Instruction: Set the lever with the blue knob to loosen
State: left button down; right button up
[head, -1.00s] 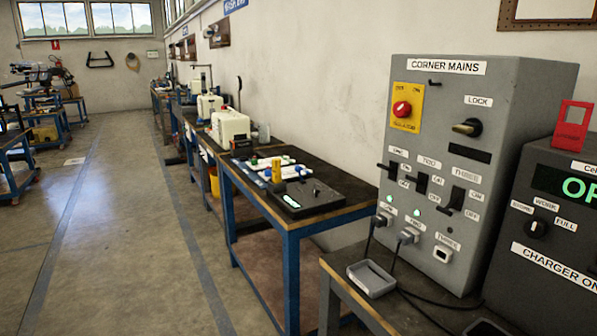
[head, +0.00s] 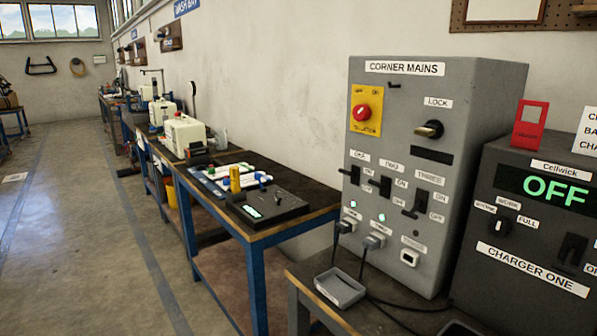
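No lever with a blue knob can be made out for sure. Small blue parts (head: 262,178) show beside a yellow cylinder (head: 235,179) on the dark-topped blue bench (head: 318,209), too small to tell what they are. White bars with green and blue bits lie just behind them. A black box (head: 283,208) with a lit display and a small stick stands at the bench's near end. Neither of my grippers is in view.
A grey CORNER MAINS cabinet (head: 385,150) with a red knob and black switches stands at right. Beside it is a dark charger (head: 520,235) reading OFF. A grey tray (head: 340,288) and cables lie in front. Open floor (head: 90,230) lies left of the benches.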

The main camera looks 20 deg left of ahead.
aim_at(257, 177)
jog(key=i+j+z, duration=0.15)
jog(key=j+z, duration=0.45)
jog(key=j, duration=0.25)
jog(key=i+j+z, duration=0.15)
jog(key=j, duration=0.3)
jog(key=j+z, duration=0.2)
jog(key=j, duration=0.25)
jog(key=j+z, duration=0.15)
jog(key=j, duration=2.7)
